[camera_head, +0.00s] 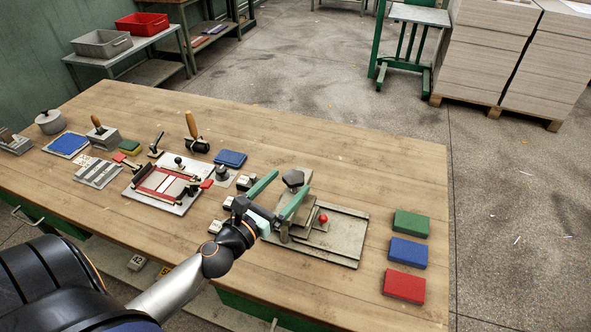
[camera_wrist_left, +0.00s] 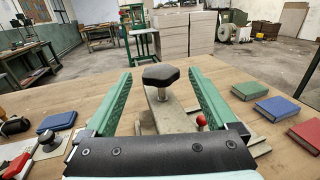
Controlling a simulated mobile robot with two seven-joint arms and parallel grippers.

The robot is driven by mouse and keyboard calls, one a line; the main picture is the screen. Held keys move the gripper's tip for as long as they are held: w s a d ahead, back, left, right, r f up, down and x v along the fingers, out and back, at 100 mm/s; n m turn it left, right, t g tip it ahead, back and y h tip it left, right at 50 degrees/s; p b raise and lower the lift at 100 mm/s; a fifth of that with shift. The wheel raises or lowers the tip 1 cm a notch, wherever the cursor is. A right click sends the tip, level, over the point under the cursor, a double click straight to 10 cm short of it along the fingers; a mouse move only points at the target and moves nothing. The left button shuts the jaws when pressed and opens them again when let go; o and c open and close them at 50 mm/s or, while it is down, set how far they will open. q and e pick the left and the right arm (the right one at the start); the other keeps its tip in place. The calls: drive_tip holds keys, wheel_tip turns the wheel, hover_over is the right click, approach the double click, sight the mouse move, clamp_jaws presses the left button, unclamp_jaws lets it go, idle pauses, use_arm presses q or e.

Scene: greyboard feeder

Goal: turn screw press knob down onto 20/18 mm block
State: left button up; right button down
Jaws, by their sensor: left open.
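The screw press (camera_head: 330,235) stands on the wooden table, with a flat grey base and a red ball (camera_head: 323,218) on it. Its dark knob (camera_head: 293,178) sits on top of a metal screw. In the left wrist view the black knob (camera_wrist_left: 160,75) is between the green fingers, with space on both sides. My left gripper (camera_head: 290,191) is open around the knob and not seen touching it. Whether a block lies under the screw is hidden. My right gripper is not in view.
Green (camera_head: 410,223), blue (camera_head: 408,252) and red (camera_head: 404,286) blocks lie right of the press. Small marked blocks (camera_head: 245,182) stand left of it. A red-and-white fixture (camera_head: 165,186) and hand tools fill the table's left part.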

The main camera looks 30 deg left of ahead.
sight(288, 184)
use_arm(q)
drive_tip(key=shift+w, duration=2.1)
drive_tip(key=shift+c, duration=0.3)
drive_tip(key=c, duration=1.3)
